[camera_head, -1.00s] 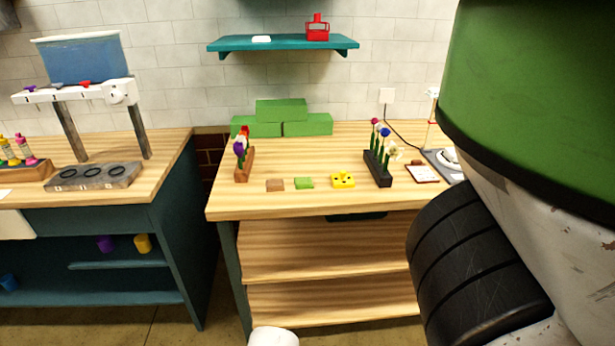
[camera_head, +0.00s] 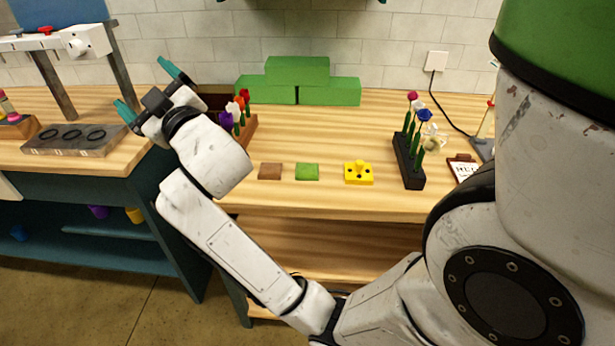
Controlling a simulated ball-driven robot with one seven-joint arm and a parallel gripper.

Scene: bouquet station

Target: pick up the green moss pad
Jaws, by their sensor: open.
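The green moss pad (camera_head: 307,172) is a small flat green square lying on the wooden table near its front edge. It sits between a brown square pad (camera_head: 270,171) on its left and a yellow block with dark holes (camera_head: 359,173) on its right. My gripper (camera_head: 147,88) is open and empty, with teal fingertips spread apart. It is raised at the upper left, well left of the moss pad and apart from it. My white forearm crosses the table's left front corner and hides part of it.
A wooden flower rack (camera_head: 248,130) stands behind my forearm. A black flower rack (camera_head: 408,165) stands to the right, beside a clipboard (camera_head: 465,170). Large green blocks (camera_head: 297,82) stand at the back. Tabletop around the pads is clear.

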